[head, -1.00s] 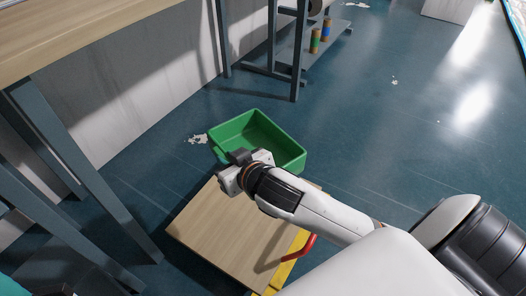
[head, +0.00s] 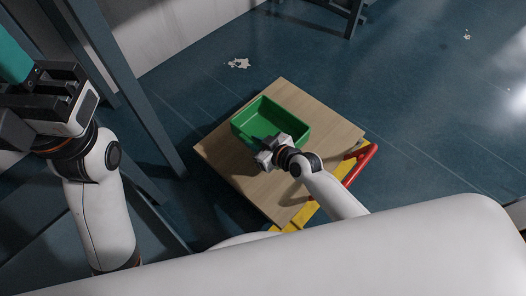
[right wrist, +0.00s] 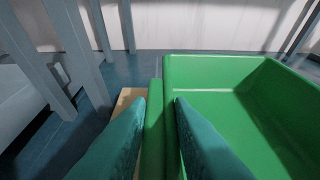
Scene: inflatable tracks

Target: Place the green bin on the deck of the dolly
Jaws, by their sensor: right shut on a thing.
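The green bin (head: 295,107) is an open, empty-looking box, upright over the wooden deck of the dolly (head: 225,162). Its whole outline falls within the deck in the head view; I cannot tell if its base touches the deck. My right gripper (head: 268,156) is shut on the bin's near wall. In the right wrist view, its teal fingers pinch the rim of the bin (right wrist: 220,73), with a strip of deck (right wrist: 126,100) beside it. My left gripper (head: 45,85) is at the upper left, partly cut off, away from the bin; its jaw opening is unclear.
The dolly has a yellow frame and a red handle (head: 360,166) at its right. A grey metal table leg (head: 135,90) stands left of the dolly. White scraps (head: 238,63) lie on the blue floor behind.

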